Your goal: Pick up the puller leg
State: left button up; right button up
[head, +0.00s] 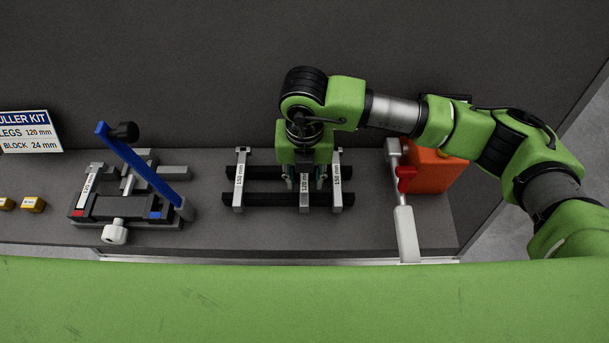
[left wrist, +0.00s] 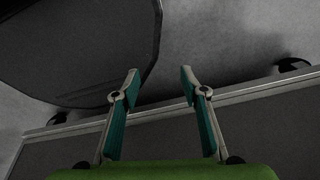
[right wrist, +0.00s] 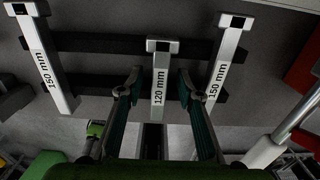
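Three grey puller legs lie on a black two-bar rack (head: 270,199) on the bench. The left leg (head: 240,180) and right leg (head: 337,182) are marked 150 mm. The middle puller leg (right wrist: 159,88) is marked 120 mm; my right gripper partly covers it in the head view (head: 304,200). My right gripper (head: 304,180) points down over this middle leg. In the right wrist view its fingers (right wrist: 159,80) are open, one on each side of the leg, with gaps showing. My left gripper (left wrist: 160,75) is open and empty, away from the rack.
A sign (head: 28,132) reads legs 120 mm, block 24 mm. A fixture (head: 120,207) with a blue lever (head: 140,163) and another leg stands left. Small yellow blocks (head: 33,204) lie farther left. A grey tool with a red part (head: 405,178) and an orange box (head: 432,172) stand right.

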grip_shut()
jog(key=shift+r, duration=0.15)
